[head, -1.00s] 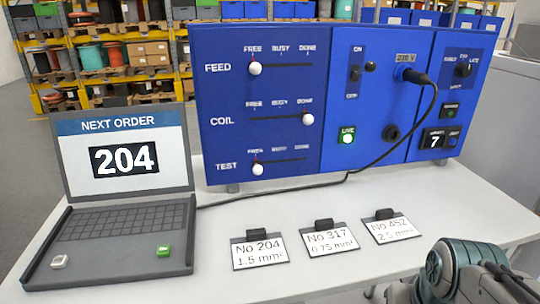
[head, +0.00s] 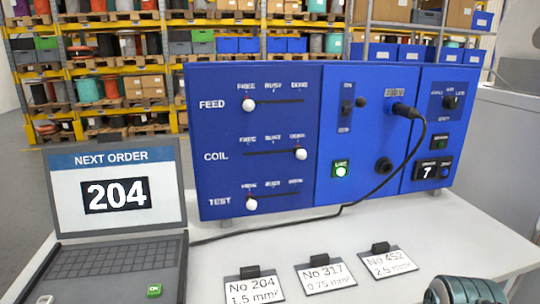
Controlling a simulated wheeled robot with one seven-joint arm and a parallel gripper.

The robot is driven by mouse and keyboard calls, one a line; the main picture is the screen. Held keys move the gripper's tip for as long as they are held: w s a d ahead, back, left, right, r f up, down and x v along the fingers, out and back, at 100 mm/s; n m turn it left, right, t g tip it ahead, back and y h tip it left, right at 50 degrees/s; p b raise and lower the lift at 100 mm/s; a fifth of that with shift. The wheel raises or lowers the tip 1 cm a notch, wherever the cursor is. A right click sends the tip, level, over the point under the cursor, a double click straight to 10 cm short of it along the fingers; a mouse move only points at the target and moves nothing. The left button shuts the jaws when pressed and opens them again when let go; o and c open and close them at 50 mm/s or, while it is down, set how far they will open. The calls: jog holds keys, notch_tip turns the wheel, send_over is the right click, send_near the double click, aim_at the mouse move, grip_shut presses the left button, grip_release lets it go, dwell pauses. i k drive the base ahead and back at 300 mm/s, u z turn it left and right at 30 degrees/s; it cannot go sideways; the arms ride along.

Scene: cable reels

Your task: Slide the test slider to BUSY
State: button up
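The blue control panel (head: 224,133) stands on the grey table with three sliders on its left part. The test slider (head: 251,204) is the lowest, a white knob at the left end of its slot, under FREE. The BUSY mark is at the middle of that slot. The feed slider (head: 249,105) is also at FREE. The coil slider (head: 301,154) is at the right end, under DONE. Part of my arm shows at the bottom right. My gripper's fingers are not in view.
A laptop (head: 117,265) showing NEXT ORDER 204 stands at the left. Three labelled cards, No 204 (head: 254,290), No 317 (head: 326,276) and No 452 (head: 388,264), lie before the panel. A black cable (head: 340,210) runs from the panel's socket across the table towards the laptop.

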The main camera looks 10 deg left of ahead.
aim_at(251, 204)
jog(key=z, duration=1.7)
jog(key=k, duration=0.5)
jog(key=u, duration=1.5)
jog(key=i, duration=0.5)
